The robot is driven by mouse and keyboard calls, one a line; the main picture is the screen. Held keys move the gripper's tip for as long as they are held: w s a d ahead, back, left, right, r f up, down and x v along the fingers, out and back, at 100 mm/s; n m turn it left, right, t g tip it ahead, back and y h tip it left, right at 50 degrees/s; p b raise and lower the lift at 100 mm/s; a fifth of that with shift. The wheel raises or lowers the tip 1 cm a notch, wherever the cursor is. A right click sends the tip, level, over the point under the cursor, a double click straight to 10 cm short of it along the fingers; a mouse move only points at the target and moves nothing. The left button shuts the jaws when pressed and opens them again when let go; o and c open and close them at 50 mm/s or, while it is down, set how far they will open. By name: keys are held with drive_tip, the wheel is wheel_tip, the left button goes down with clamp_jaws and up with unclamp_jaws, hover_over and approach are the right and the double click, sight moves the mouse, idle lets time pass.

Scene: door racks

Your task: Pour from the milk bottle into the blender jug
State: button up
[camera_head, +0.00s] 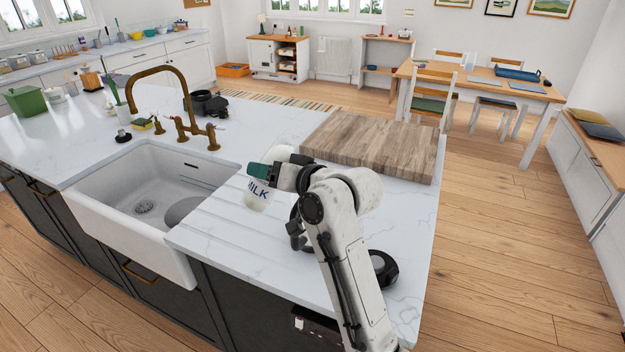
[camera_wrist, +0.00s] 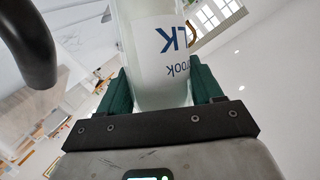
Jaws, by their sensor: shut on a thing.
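The milk bottle (camera_head: 256,194) is pale, with a "MILK" label, and is held tilted above the ribbed drainer part of the worktop, right of the sink. My gripper (camera_head: 275,172) is shut on it. In the wrist view, the bottle (camera_wrist: 162,70) sits between the green finger pads of my gripper (camera_wrist: 163,92), its lettering upside down. A dark curved piece (camera_head: 296,228) beside my arm looks like the blender jug's handle. A black curved shape (camera_wrist: 30,42) at the wrist view's upper left may be the same handle. My arm hides most of the jug, and its opening cannot be seen.
A round black base (camera_head: 383,268) stands on the worktop, partly behind my arm. A thick wooden board (camera_head: 372,146) lies behind my gripper. The white sink (camera_head: 140,235) with a brass tap (camera_head: 160,73) is to the left.

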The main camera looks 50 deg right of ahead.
drive_tip(key=shift+d+m+b, duration=0.15)
drive_tip(key=shift+m+b, duration=0.15)
drive_tip(key=shift+b, duration=0.1)
drive_tip(key=shift+r+m+t+y+b, duration=0.35)
drive_tip(key=shift+r+m+t+y, duration=0.1)
drive_tip(key=shift+m, duration=0.15)
idle(0.9)
drive_tip(key=shift+w+a+f+m+t+y+b, duration=0.1)
drive_tip(key=shift+a+f+m+t+y+b, duration=0.15)
drive_tip(key=shift+m+b, duration=0.6)
drive_tip(key=shift+a+f+m+t+y+b, duration=0.15)
drive_tip(key=shift+m+b, duration=0.4)
drive_tip(key=shift+b, duration=0.6)
idle(0.8)
drive_tip(key=shift+a+r+m+t+b, duration=0.15)
drive_tip(key=shift+r+m+t+b, duration=0.35)
drive_tip(key=shift+m, duration=0.3)
idle(0.8)
drive_tip(key=shift+d+r+m+p, duration=0.5)
drive_tip(key=shift+d+m, duration=0.05)
drive_tip(key=shift+m, duration=0.05)
idle(1.1)
